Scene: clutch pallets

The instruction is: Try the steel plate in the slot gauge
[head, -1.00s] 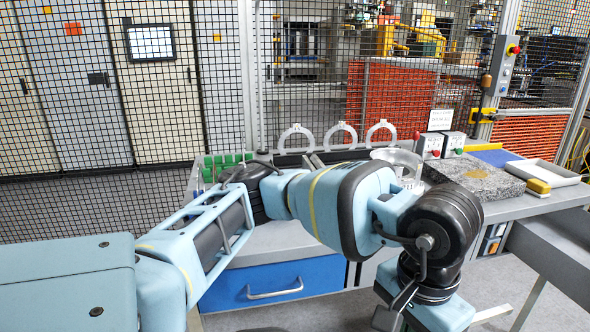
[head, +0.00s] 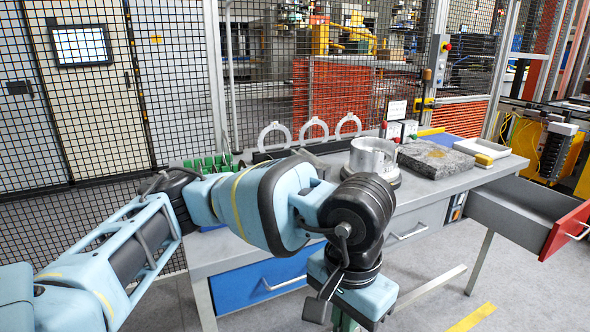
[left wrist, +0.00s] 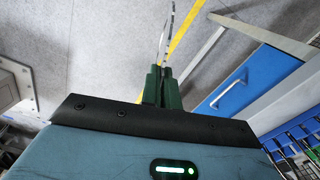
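In the left wrist view, my left gripper (left wrist: 162,88) has its green fingers close together. A thin shiny curved piece (left wrist: 166,35), seen nearly edge-on, sticks out from between the fingertips; it looks like the steel plate. The gripper hangs over the floor in front of the blue drawer (left wrist: 230,95), apart from the table. In the head view my left arm reaches across the front of the table, and its gripper is mostly cut off at the bottom edge. I cannot tell for sure which object is the slot gauge. My right gripper is not in view.
On the table stand a green slotted rack (head: 207,164), three pale arches (head: 313,130), a metal housing (head: 374,156), a speckled stone block (head: 435,160) and a white tray (head: 500,149). A red-fronted drawer (head: 566,231) stands open at right. Mesh fencing runs behind.

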